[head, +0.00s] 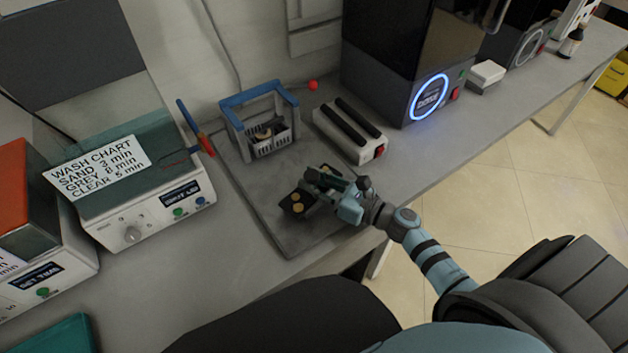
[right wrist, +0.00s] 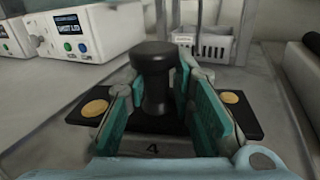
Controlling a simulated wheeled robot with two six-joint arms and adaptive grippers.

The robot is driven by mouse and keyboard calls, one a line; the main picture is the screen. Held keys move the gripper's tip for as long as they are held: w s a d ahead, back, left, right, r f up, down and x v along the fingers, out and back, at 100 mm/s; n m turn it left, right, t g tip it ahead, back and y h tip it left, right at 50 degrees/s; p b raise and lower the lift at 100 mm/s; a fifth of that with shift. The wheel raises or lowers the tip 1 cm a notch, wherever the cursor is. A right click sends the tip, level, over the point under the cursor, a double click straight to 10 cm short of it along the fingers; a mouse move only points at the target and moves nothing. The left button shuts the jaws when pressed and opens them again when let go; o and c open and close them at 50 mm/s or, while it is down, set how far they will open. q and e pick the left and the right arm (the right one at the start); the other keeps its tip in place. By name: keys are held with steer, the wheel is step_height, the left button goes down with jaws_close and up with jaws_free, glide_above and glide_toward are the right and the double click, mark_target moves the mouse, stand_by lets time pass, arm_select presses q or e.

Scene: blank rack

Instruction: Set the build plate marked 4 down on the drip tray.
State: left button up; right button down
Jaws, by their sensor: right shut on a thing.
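The build plate marked 4 is a dark plate (head: 292,208) with gold discs. In the right wrist view the plate (right wrist: 245,114) has a black knob on top and a "4" on its near edge. My right gripper (head: 325,184) is shut on the knob, with a teal finger (right wrist: 205,110) on each side. The drip tray (head: 250,190) is a flat grey tray, and the plate is over its front part. I cannot tell whether the plate touches the tray. My left gripper is not in view.
A blue-framed rack with a white basket (head: 272,143) stands at the tray's back. A white box with two black bars (head: 350,132) is to its right. A wash unit with a chart (head: 150,200) is at left, a printer (head: 405,60) behind. The tray's left front is bare.

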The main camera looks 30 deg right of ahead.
steer(key=c, duration=1.3)
jaws_free()
steer(key=shift+s, duration=0.1)
steer(key=v, duration=1.2)
